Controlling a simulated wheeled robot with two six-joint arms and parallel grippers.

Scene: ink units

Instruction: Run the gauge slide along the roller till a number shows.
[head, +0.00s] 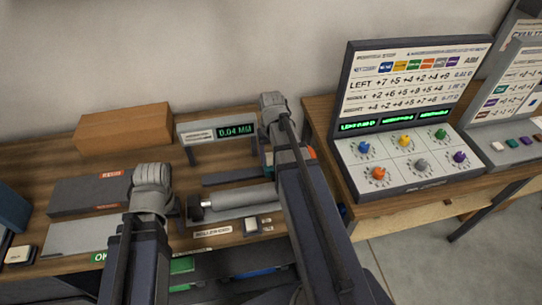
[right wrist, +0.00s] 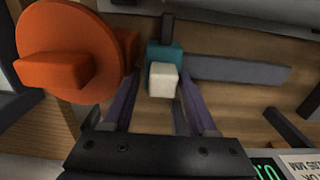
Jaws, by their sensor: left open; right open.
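The gauge slide (right wrist: 165,54) is a teal block with a cream knob, at the left end of a grey rail (right wrist: 240,70) in the right wrist view. My right gripper (right wrist: 159,92) is open, with its fingers apart on either side of the knob. In the head view my right arm mostly hides the slide. The grey roller (head: 232,198) lies in front of the rail (head: 232,175). The gauge display (head: 235,130) behind shows green figures, seemingly 0.04 MM. My left gripper (head: 152,182) is open over the left part of the bench, apart from the roller.
An orange disc with a grip bar (right wrist: 75,55) stands close beside the right fingers. A cardboard box (head: 125,130) and a dark grey block (head: 90,194) are at the left. A console with coloured knobs (head: 413,150) stands at the right.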

